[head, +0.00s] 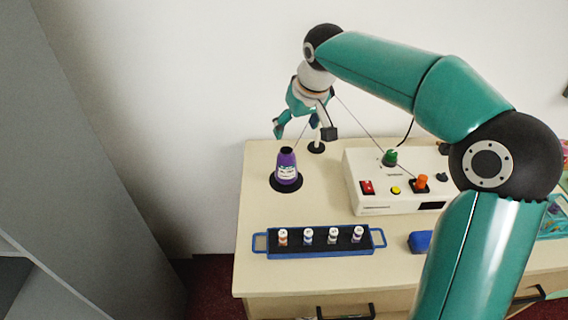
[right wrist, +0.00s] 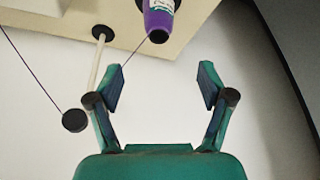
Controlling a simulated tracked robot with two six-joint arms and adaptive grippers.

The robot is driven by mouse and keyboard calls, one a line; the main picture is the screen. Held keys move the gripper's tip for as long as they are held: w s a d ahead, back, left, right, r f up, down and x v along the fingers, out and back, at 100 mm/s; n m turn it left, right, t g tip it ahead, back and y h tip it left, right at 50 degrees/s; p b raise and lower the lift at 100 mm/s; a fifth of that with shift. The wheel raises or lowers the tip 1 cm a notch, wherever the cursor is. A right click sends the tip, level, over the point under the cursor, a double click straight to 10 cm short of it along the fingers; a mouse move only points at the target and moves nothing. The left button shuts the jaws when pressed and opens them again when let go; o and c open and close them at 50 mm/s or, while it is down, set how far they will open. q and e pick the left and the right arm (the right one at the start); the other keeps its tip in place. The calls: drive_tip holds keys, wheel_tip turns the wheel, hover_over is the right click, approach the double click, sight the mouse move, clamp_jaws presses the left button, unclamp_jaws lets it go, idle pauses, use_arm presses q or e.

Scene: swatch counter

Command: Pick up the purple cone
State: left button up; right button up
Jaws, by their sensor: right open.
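The purple cone (head: 287,168) with a white printed label stands upright on a round black base (head: 286,184) at the counter's back left. Its dark top shows. In the right wrist view the cone (right wrist: 158,20) is at the top edge, cut off, beyond the gap between the fingers. My right gripper (head: 297,124) is above and behind the cone in the head view. It is open and empty, apart from the cone; both fingers (right wrist: 162,88) show spread in the right wrist view. My left gripper is not in view.
A thin post on a black foot (head: 317,147) stands beside the cone, close to my right gripper, with thread running by it. A white control box (head: 362,190) is to the right. A blue-handled tray (head: 264,243) with several small spools lies in front.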

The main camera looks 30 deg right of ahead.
hover_over(287, 152)
drive_tip(key=s+a, duration=0.1)
drive_tip(key=s, duration=0.2)
wheel_tip(287, 152, down, 8)
drive_tip(key=shift+s+a+f, duration=0.1)
drive_tip(key=shift+s, duration=0.05)
drive_tip(key=p+x, duration=0.1)
drive_tip(key=x, duration=0.3)
drive_tip(key=shift+w+p, duration=0.2)
drive_tip(key=shift+p, duration=0.15)
drive_tip(key=shift+w+f, duration=0.2)
drive_tip(key=shift+f, duration=0.35)
drive_tip(key=shift+s, duration=0.1)
clamp_jaws()
